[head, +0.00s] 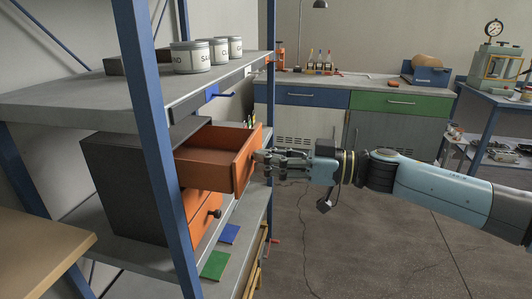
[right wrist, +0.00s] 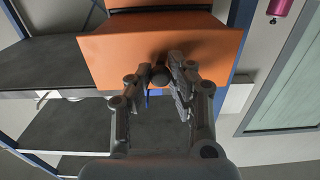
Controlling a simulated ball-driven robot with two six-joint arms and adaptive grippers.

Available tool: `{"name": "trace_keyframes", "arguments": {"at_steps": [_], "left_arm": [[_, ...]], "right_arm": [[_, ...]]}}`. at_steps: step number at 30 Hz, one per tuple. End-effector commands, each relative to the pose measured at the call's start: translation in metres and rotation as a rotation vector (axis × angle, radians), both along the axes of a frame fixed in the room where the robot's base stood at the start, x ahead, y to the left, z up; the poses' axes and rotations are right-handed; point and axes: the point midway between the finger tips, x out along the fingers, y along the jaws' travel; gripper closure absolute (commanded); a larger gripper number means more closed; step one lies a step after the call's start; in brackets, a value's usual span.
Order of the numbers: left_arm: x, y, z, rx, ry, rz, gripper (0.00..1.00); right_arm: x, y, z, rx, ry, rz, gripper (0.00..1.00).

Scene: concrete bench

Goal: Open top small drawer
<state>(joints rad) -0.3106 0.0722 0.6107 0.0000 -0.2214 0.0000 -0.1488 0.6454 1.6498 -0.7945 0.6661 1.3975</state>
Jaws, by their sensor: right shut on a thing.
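The top small drawer (head: 220,155) is orange and stands well out of a dark grey cabinet (head: 115,185) on the middle shelf of the rack. Its inside shows from above and looks empty. My right gripper (head: 262,160) reaches the drawer front from the right. In the right wrist view my right gripper (right wrist: 163,78) is shut on the dark round knob (right wrist: 160,75) of the orange drawer front (right wrist: 110,52). My left gripper is not in view.
A blue rack post (head: 155,130) stands in front of the cabinet. Several labelled tins (head: 190,57) stand on the upper shelf. A green mat (head: 214,265) and a blue mat (head: 229,234) lie on the lower shelf. The floor (head: 350,240) right of the rack is free.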

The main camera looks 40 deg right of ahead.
Motion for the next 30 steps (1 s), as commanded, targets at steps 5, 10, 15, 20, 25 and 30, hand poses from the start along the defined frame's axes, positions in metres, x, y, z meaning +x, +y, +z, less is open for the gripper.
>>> {"name": "trace_keyframes", "arguments": {"at_steps": [5,10,15,20,25,30], "left_arm": [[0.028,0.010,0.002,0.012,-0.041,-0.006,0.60],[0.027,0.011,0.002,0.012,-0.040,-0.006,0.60],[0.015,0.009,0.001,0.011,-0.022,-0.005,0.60],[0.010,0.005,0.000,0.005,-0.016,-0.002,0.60],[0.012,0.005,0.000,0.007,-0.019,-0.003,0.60],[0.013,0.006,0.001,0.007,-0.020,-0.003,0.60]], "right_arm": [[0.000,0.000,-0.001,-0.001,-0.001,0.002,1.00],[0.000,0.000,-0.001,-0.001,-0.001,0.001,0.63],[0.000,0.000,0.000,-0.001,-0.001,0.001,0.57],[-0.001,-0.001,-0.001,-0.001,0.000,0.001,0.57],[-0.015,-0.012,-0.002,-0.005,0.004,0.002,0.57],[-0.041,-0.034,-0.002,-0.006,0.008,0.003,0.57]]}}
